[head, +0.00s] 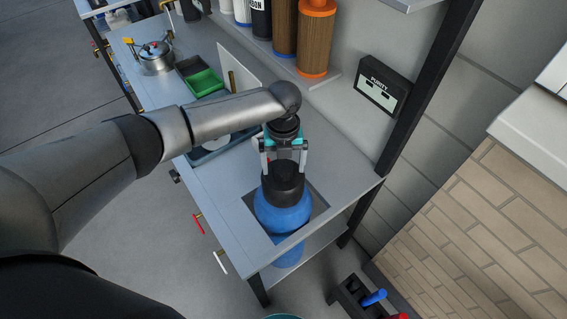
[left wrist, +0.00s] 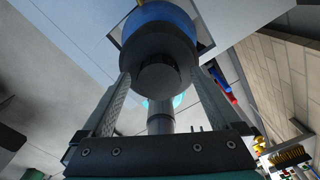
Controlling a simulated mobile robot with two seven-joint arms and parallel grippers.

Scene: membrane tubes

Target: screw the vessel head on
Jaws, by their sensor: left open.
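The vessel is a blue tank (head: 283,217) standing upright in a square cut-out at the near end of the grey bench. The black vessel head (head: 283,185) sits on its top; how far it is threaded cannot be seen. My left gripper (head: 284,166) points down just above the head, open, with a finger on each side of its narrower upper part. In the left wrist view the head (left wrist: 155,50) lies between and beyond the fingertips, with the blue tank (left wrist: 160,14) behind it. Contact cannot be told. My right gripper is out of view.
A shelf holds several cartridges, one brown with an orange cap (head: 315,40). A black PURITY box (head: 383,84) hangs on the wall. A green bin (head: 203,82) and a metal pot (head: 156,60) stand farther along the bench (head: 222,205). A dark rack with coloured handles (head: 360,298) is low right.

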